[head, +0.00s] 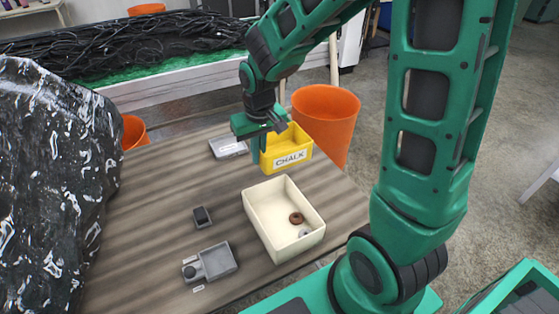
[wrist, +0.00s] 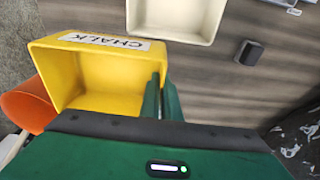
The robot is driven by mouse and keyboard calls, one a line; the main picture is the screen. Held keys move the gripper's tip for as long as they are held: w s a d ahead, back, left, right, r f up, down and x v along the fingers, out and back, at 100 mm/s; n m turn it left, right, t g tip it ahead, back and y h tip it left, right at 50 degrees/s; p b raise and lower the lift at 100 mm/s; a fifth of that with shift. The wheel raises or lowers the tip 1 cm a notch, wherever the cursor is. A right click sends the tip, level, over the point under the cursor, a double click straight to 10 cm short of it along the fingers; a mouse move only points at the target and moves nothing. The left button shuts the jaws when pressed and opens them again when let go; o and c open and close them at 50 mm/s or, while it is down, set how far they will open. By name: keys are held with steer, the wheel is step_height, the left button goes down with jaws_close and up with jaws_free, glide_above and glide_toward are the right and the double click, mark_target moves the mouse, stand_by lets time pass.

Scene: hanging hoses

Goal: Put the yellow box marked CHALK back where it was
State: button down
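The yellow box marked CHALK (head: 290,158) is near the far right edge of the wooden table, its label facing the head camera. In the wrist view the box (wrist: 105,75) is open-topped and looks empty. My gripper (head: 260,150) is at its left wall in the head view. In the wrist view the gripper's fingers (wrist: 161,100) stand one inside and one outside the box's side wall, closed on it. The box looks upright; I cannot tell whether its base touches the table.
A cream tray (head: 258,228) holding a brown ring (head: 296,218) stands in front of the box. A grey tray (head: 228,148) is left of it. A dark block (head: 202,217) and grey holder (head: 217,260) lie nearer. An orange bin (head: 335,110) stands behind. The table's left middle is bare.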

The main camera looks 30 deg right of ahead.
mark_target(275, 146)
steer(key=w+d+f, duration=0.1)
steer(key=d+f, duration=0.1)
steer(key=w+d+f, duration=0.1)
steer(key=w+d, duration=0.1)
steer(key=d, duration=0.1)
steer(key=w+d+f, duration=0.2)
steer(key=shift+w+d+f, duration=0.15)
steer(key=shift+d+f, duration=0.2)
steer(key=shift+d, duration=0.05)
steer(key=shift+f, duration=2)
steer(key=shift+f, duration=0.1)
steer(key=c, duration=2)
jaws_free()
steer(key=shift+c, duration=0.2)
steer(key=shift+o, duration=0.2)
steer(key=r, duration=0.4)
steer(key=s+r, duration=0.1)
steer(key=r, duration=0.7)
steer(key=shift+s, duration=0.4)
